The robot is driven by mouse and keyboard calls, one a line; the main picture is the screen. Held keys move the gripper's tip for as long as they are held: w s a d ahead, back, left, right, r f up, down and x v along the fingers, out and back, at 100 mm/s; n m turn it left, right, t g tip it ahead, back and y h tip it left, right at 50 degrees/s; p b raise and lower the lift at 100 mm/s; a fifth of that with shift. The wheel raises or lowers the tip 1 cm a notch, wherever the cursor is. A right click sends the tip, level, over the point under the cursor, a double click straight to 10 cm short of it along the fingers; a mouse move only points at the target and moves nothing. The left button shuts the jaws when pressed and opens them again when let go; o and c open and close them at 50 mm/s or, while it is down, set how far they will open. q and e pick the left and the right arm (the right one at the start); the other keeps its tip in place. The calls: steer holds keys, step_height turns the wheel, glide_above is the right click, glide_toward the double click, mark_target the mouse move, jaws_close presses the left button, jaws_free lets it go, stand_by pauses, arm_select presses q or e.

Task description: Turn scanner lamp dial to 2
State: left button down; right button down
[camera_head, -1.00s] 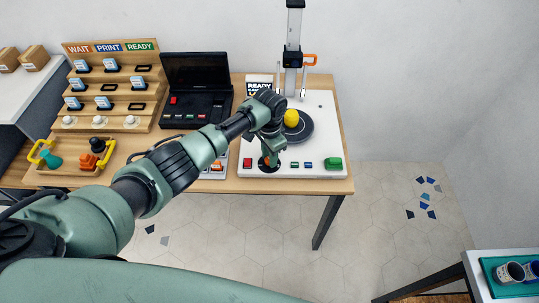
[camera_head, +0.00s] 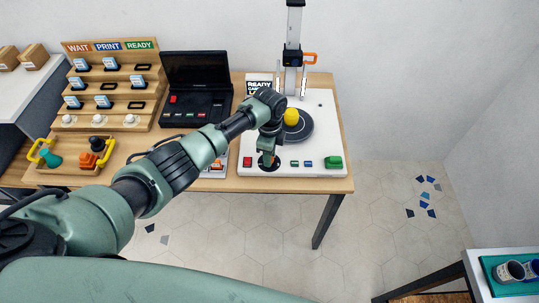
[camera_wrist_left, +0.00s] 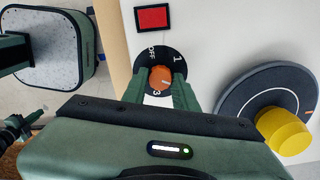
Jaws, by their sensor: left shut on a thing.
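The scanner lamp dial is an orange knob (camera_wrist_left: 160,79) on a round black plate (camera_wrist_left: 174,55) with white marks. In the left wrist view I read OFF, 1 and 3; the 2 is not visible and a finger covers part of the plate. My left gripper (camera_wrist_left: 160,90) is shut on the knob, one finger on each side. I cannot tell for sure which mark the knob points to. In the head view the left gripper (camera_head: 268,158) is over the black plate (camera_head: 261,168) at the front left of the white scanner base (camera_head: 322,125). My right gripper is not in view.
A red button (camera_head: 247,162) is left of the dial, and a green one (camera_head: 333,162) is at the base's right corner. A yellow knob (camera_head: 291,116) stands on a dark disc behind it. A black laptop-like unit (camera_head: 195,85) and a stepped rack (camera_head: 108,80) stand to the left.

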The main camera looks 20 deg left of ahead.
arm_select(q)
steer(key=shift+w+r+m, duration=0.1)
steer(key=shift+m, duration=0.5)
steer(key=c, duration=1.1)
jaws_free()
step_height(320, 180, up, 8)
steer(key=shift+f+b, duration=0.1)
steer(key=shift+b, duration=0.3)
steer(key=shift+f, duration=0.1)
